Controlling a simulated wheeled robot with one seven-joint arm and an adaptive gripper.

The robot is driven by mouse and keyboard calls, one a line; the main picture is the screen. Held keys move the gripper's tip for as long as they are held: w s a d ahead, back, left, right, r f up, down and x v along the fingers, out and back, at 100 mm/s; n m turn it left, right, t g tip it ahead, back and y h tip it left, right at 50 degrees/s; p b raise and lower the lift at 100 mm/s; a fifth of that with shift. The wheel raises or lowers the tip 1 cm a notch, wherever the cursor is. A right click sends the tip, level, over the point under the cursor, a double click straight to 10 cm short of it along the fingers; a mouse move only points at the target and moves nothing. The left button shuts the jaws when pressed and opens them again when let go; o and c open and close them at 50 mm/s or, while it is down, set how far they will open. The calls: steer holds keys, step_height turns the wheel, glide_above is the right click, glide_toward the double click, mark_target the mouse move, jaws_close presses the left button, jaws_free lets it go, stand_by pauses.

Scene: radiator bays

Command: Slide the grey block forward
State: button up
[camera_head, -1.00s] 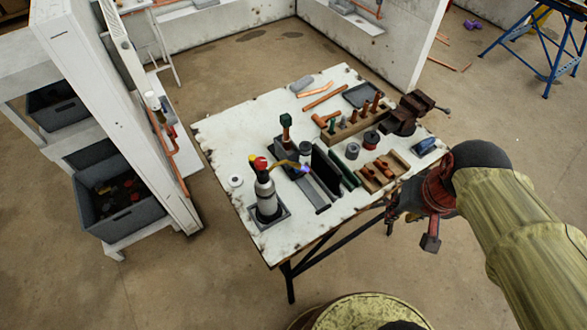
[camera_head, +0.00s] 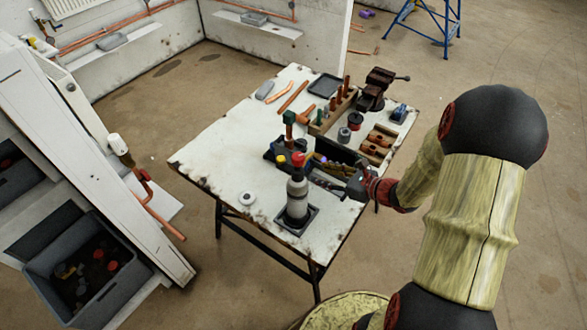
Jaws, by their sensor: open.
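A grey block (camera_head: 265,90) with a rounded end lies near the back left edge of the white worktable (camera_head: 225,145). My gripper (camera_head: 350,187) is open above the table's near right edge, beside a dark upright plate (camera_head: 328,150). It is well apart from that grey block. A flat grey bar beside the dark plate was visible earlier; my gripper and the clutter there now largely hide it, and I cannot tell whether the gripper touches it.
A gas bottle with a red top (camera_head: 297,190) stands in a dark holder left of my gripper. A wooden tool rack (camera_head: 333,112), a vise (camera_head: 376,85) and a dark tray (camera_head: 325,86) fill the back right. The table's left half is mostly clear.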

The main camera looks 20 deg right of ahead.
mark_target(309, 163)
steer(key=shift+w+d+r+m+t+h, duration=0.3)
steer(key=shift+w+d+r+m, duration=0.05)
steer(key=shift+w+d+m, duration=0.1)
steer(key=shift+w, duration=0.2)
steer(key=b+x, duration=0.2)
steer(key=x, duration=0.5)
steer(key=shift+w+a+b, duration=0.15)
steer(key=shift+b, duration=0.15)
steer(key=shift+c, duration=0.5)
jaws_close()
